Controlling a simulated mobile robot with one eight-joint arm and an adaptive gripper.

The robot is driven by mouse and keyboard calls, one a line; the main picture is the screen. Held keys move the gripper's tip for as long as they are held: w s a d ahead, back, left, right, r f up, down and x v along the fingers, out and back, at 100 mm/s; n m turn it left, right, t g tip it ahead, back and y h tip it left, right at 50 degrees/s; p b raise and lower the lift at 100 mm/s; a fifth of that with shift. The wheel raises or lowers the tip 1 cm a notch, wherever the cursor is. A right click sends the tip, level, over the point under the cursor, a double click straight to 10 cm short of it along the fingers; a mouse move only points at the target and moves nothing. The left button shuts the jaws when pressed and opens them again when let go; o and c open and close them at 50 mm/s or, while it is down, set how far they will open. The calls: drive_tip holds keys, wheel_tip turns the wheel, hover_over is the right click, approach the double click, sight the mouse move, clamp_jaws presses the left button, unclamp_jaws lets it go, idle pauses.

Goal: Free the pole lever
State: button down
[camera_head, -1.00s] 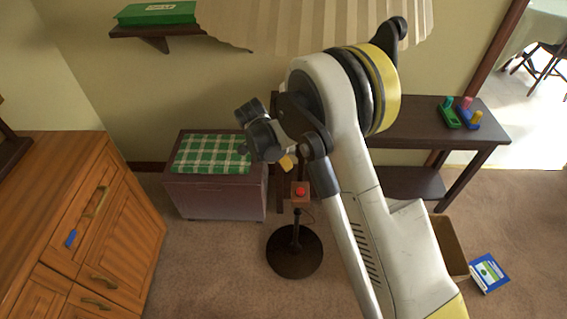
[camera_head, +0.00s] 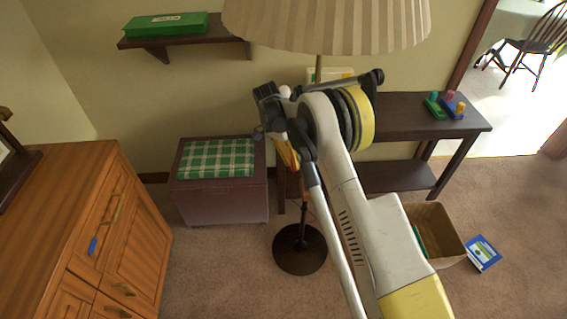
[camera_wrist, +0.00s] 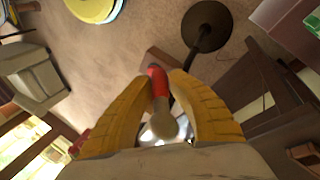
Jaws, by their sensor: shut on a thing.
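The pole (camera_head: 303,215) stands on a round dark base (camera_head: 298,250) in the head view, and my arm and gripper cover part of it. The base also shows in the wrist view (camera_wrist: 207,27). The lever (camera_wrist: 157,84), red with a pale rounded end, shows at the brown block (camera_wrist: 160,58) in the wrist view. My gripper's yellow fingers (camera_wrist: 165,82) lie on either side of the lever and are shut on it. In the head view my gripper (camera_head: 289,155) is at the pole below the pleated lampshade, and the lever is hidden there.
A dark chest (camera_head: 218,198) with a green checked cushion stands left of the pole. A wooden cabinet (camera_head: 85,195) is at the left. A dark side table (camera_head: 405,112) and an open box (camera_head: 440,220) are at the right. Carpet is clear before the pole.

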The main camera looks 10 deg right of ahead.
drive_tip(key=shift+s+d+r+g, duration=0.15)
drive_tip(key=shift+s+g, duration=0.05)
drive_tip(key=shift+g, duration=0.3)
drive_tip(key=c, duration=1.2)
unclamp_jaws()
drive_tip(key=shift+d, duration=0.15)
drive_tip(key=shift+a+r, duration=0.2)
drive_tip(key=shift+r, duration=0.05)
drive_tip(key=v, duration=1.1)
drive_tip(key=shift+w+r, duration=0.2)
drive_tip(key=shift+w, duration=0.05)
